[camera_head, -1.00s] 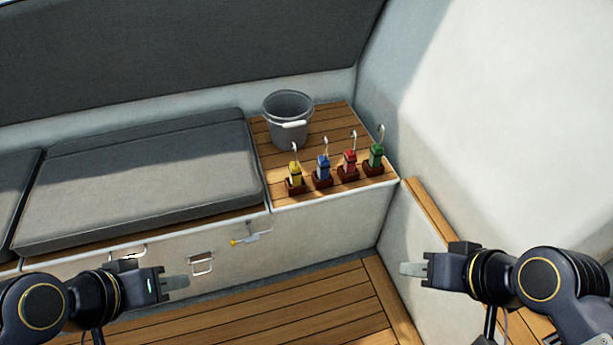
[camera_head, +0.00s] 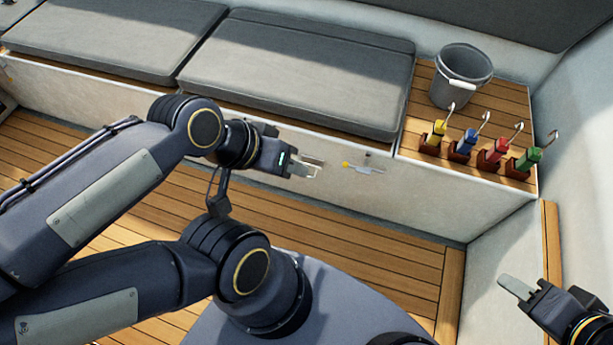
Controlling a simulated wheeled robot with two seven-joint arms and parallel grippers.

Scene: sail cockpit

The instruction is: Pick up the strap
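Several small hooked items stand in a row in brown holders on the slatted wooden shelf (camera_head: 500,100): yellow (camera_head: 438,132), blue (camera_head: 466,143), red (camera_head: 495,152) and green (camera_head: 527,160). Each has a pale metal hook rising from its top. I cannot tell for sure that these are the straps, and no other strap is clear. My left gripper (camera_head: 302,170) is in front of the bench face, left of and apart from the items. My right gripper (camera_head: 516,287) is low at the right, below the shelf and apart from them. The finger gaps of both are unclear.
A grey bucket (camera_head: 460,82) stands behind the row. A grey cushion (camera_head: 300,70) covers the bench to the left. A yellow-tipped metal fitting (camera_head: 362,168) sits on the bench face beside my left gripper. The slatted floor (camera_head: 370,245) before the bench is clear.

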